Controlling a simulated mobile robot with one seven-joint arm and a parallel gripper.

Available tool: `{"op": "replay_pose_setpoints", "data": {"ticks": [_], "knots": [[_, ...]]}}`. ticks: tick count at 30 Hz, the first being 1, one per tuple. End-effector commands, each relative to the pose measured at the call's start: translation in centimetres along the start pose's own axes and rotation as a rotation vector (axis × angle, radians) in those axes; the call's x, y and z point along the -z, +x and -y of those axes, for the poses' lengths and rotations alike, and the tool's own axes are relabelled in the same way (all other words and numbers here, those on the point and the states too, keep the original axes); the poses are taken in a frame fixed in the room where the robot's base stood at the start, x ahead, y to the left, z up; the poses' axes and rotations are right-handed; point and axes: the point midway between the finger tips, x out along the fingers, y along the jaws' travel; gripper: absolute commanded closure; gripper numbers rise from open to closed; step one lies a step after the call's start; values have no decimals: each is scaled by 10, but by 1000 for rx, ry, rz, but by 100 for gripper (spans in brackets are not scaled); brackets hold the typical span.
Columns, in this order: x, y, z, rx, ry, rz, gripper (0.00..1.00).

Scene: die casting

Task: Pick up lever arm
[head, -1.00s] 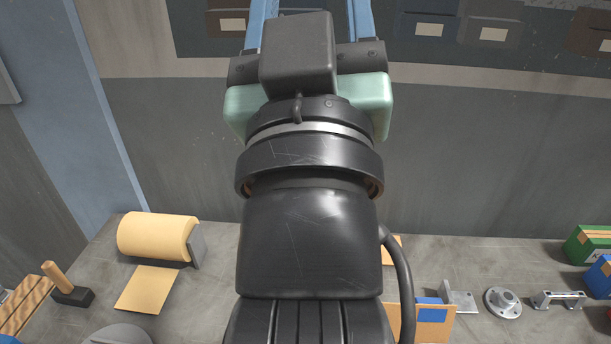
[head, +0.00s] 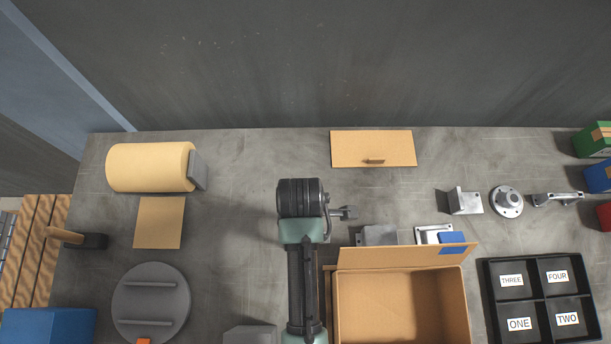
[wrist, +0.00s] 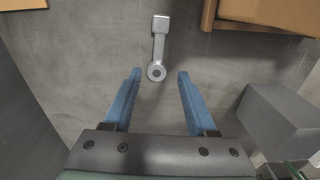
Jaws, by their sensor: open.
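The lever arm is a grey metal bar with a ring at one end and a square block at the other. In the wrist view the lever arm (wrist: 159,48) lies on the tabletop, its ring end nearest my gripper. In the head view the lever arm's block end (head: 348,213) shows right of my arm, with the rest hidden. My gripper (wrist: 158,74) is open and empty. Its blue fingers stand apart on either side of the ring's line, with the ring centred just beyond the tips. My arm hides the gripper in the head view.
An open cardboard box (head: 457,306) stands right of my arm, a grey block (wrist: 282,122) near its corner. A grey bracket (head: 379,236) lies behind the box flap. A numbered black tray (head: 484,292), flange (head: 506,201), round lid (head: 150,304) and paper roll (head: 150,167) stand farther off.

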Motion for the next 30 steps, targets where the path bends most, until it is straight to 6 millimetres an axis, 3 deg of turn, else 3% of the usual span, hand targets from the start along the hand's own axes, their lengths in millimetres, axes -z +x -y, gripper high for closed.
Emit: {"op": "replay_pose_setpoints", "data": {"ticks": [3, 11, 21, 30], "knots": [[0, 19, 0, 1, 1, 0, 43], [-2, 35, -1, -1, 2, 0, 43], [-7, 76, -2, -3, 3, 0, 43], [-7, 80, -3, -6, 2, 0, 43]]}}
